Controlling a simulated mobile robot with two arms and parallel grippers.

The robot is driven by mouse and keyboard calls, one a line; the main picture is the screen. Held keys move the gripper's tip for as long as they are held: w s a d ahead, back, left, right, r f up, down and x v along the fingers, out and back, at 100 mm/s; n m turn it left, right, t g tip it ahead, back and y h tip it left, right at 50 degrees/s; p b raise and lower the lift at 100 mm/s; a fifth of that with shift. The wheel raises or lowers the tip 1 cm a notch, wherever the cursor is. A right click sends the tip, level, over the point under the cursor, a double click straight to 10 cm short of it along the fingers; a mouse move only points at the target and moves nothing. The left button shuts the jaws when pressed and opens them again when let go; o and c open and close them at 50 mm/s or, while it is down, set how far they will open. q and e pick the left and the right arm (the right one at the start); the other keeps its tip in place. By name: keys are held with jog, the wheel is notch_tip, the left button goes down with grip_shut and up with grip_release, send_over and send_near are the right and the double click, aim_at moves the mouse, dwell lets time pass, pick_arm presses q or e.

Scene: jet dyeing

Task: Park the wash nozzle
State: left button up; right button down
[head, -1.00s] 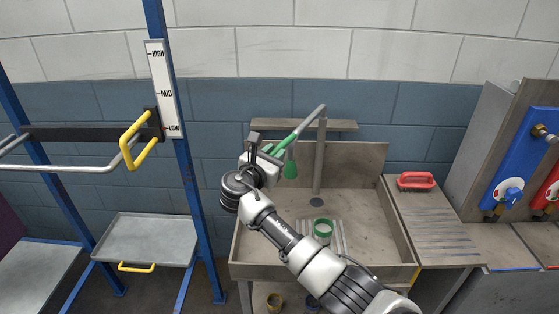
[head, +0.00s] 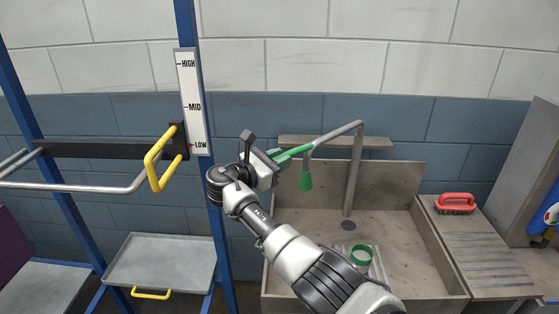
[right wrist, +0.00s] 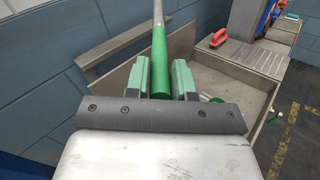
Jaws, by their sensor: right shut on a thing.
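My right gripper (head: 274,160) is shut on the green handle (head: 296,150) at the end of a grey swing pipe (head: 335,133). The pipe runs right to the top of a grey post (head: 355,175) at the back of the sink. The green wash nozzle (head: 306,181) hangs below the pipe, over the left part of the sink (head: 300,232). In the right wrist view, the green handle (right wrist: 159,60) lies between the two green-padded fingers (right wrist: 158,80), with the pipe running away beyond it. My left gripper is not in view.
A blue frame post (head: 187,30) with a HIGH-MID-LOW scale (head: 191,90) stands left of my right gripper. A yellow handle (head: 158,165) sits on its bar. A grey tray (head: 160,262) is below. A green ring (head: 361,255) lies in the sink; a red brush (head: 455,202) rests on the drainboard.

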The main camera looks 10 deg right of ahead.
jog(key=shift+w+r, duration=0.1)
jog(key=shift+r, duration=0.1)
jog(key=c, duration=1.3)
grip_release()
jog(key=shift+o, duration=1.3)
jog(key=shift+w+a+f, duration=0.1)
jog(key=shift+w+a, duration=0.05)
jog(key=shift+o, duration=0.4)
jog(key=shift+w+f, duration=0.1)
jog(key=shift+w, duration=0.05)
jog(key=shift+s+a, duration=0.3)
jog(key=shift+s, duration=0.05)
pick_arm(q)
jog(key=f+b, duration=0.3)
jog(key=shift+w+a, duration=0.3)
pick_arm(e)
jog(key=v, duration=1)
